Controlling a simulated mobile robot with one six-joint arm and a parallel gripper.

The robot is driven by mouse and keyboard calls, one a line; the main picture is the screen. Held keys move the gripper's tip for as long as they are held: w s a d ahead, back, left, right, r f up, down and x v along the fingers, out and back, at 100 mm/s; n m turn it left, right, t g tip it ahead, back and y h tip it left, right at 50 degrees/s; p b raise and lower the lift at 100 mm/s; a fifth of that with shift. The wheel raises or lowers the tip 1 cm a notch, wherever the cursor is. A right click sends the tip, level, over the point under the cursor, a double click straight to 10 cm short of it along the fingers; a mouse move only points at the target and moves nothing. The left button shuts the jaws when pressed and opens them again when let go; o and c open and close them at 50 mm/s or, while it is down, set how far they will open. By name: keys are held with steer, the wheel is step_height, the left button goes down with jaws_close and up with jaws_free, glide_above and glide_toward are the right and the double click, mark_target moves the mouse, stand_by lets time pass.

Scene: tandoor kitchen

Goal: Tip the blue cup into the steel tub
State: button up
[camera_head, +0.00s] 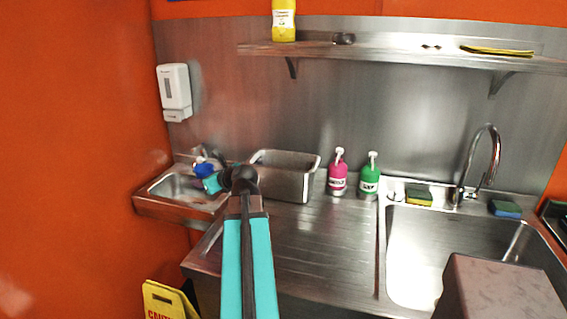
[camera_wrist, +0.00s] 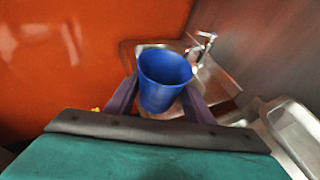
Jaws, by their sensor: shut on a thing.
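The blue cup (camera_wrist: 163,82) is between the two fingers of my gripper (camera_wrist: 160,95) in the wrist view, and the gripper is shut on it. Its round rim faces the wrist camera. In the head view the blue cup (camera_head: 204,169) is small and partly hidden by my gripper (camera_head: 209,174), above the small hand basin at the left. The steel tub (camera_head: 287,178) stands on the drainboard to the right of my gripper. The tub's inside bottom is hidden. Part of the tub also shows at the right edge of the wrist view (camera_wrist: 292,125).
The hand basin (camera_head: 175,188) is below the cup. A pink bottle (camera_head: 338,176) and a green bottle (camera_head: 369,178) stand right of the tub. The shelf (camera_head: 400,54) runs above. The drainboard (camera_head: 300,245) in front of the tub is clear beside my arm.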

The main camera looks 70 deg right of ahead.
steer(key=s+d+r+m+g+h+b, duration=0.2)
steer(key=s+d+r+m+g+h, duration=0.15)
steer(key=s+d, duration=0.95)
steer(key=r+m+g+h+b, duration=0.2)
steer(key=m+g+h+b, duration=0.1)
steer(key=m+g+b, duration=0.15)
glide_above(314, 169)
steer(key=shift+w+a+m, duration=0.15)
steer(key=shift+w+m, duration=0.25)
steer(key=shift+s, duration=0.5)
steer(key=shift+w, duration=0.1)
